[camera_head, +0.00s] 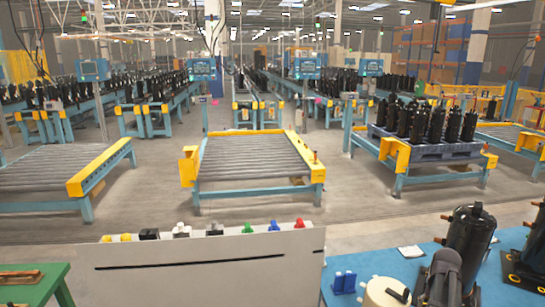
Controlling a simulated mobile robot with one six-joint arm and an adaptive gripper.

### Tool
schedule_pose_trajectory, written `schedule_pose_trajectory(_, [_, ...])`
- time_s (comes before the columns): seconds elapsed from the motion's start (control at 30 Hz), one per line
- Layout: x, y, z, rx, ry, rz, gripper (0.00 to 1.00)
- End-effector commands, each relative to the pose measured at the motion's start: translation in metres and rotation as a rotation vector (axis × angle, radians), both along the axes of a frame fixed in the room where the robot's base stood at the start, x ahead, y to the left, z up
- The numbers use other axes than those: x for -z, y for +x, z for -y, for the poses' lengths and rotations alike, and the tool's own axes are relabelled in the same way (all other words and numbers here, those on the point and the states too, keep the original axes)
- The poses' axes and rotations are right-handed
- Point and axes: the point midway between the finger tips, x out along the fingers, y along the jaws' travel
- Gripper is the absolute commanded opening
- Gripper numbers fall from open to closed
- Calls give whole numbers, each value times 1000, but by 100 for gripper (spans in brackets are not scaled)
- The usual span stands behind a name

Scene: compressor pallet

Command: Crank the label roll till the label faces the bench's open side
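A cream-coloured round drum, which looks like the label roll (384,292), stands on the blue bench (350,263) at the bottom edge of the head view. A short black bar, perhaps its crank, lies across its top right. The roll's lower part is cut off by the frame, and I see no label on the part that shows. A dark grey rounded shape just right of the roll looks like part of my own arm. I cannot make out any gripper fingers, nor whether anything touches the crank.
A black compressor (470,240) stands on the bench, right of the roll. A small blue fixture (344,281) is left of it. A grey panel with coloured buttons (200,275) borders the bench. Beyond are roller conveyors (252,157) and a blue pallet of compressors (425,150).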

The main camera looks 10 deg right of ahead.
Motion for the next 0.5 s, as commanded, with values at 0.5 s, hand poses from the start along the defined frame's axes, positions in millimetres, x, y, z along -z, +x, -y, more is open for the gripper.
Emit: schedule_pose_trajectory(0.5, [25, 40, -105, -197, -1, -1, 65])
